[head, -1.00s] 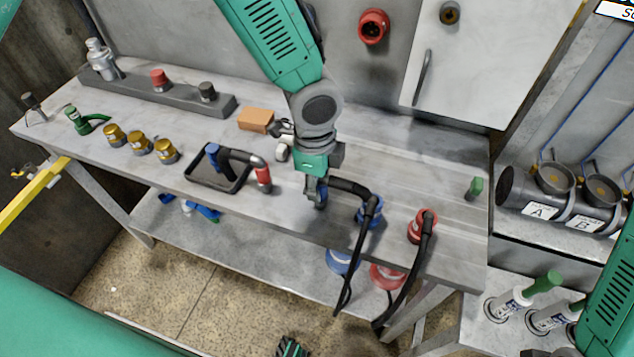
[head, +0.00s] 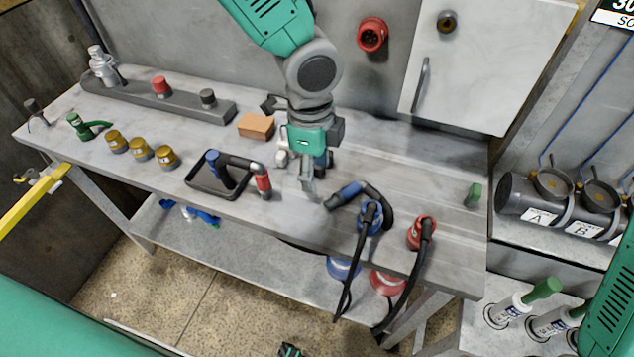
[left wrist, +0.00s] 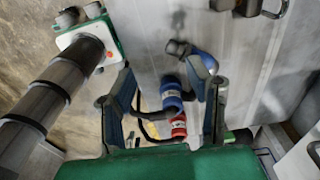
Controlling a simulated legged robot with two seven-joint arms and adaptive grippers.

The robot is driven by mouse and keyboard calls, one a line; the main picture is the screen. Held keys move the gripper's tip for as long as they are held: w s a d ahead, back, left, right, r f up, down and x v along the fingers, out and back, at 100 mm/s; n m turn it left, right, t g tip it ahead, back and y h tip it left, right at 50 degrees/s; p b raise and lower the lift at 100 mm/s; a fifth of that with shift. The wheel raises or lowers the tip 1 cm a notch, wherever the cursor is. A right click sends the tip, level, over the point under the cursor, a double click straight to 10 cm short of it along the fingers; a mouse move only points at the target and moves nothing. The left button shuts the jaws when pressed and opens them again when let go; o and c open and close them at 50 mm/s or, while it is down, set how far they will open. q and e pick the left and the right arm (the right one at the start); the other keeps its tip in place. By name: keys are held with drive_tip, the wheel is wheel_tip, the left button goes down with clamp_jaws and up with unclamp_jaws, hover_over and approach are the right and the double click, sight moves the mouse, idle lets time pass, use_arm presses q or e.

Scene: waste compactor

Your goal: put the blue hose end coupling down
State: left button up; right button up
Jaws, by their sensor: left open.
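The blue hose end coupling (head: 345,195) lies on the workbench (head: 430,165), on its black hose, which bends back toward the blue fitting (head: 370,220) at the bench's front edge. In the left wrist view the coupling (left wrist: 205,60) lies on the bench beyond the fingertips, nearer the right finger. My left gripper (head: 308,185) is above the bench, just left of the coupling and apart from it. It is open with nothing between its fingers, as the left wrist view (left wrist: 160,78) also shows. My right gripper is not seen.
A red hose fitting (head: 421,232) stands to the right. An orange block (head: 257,126) lies behind.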

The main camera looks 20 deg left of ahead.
use_arm(q)
drive_tip(key=shift+a+r, duration=0.15)
drive_tip(key=shift+r, duration=1.2)
drive_tip(key=shift+a+r, duration=0.1)
drive_tip(key=shift+r, duration=1.25)
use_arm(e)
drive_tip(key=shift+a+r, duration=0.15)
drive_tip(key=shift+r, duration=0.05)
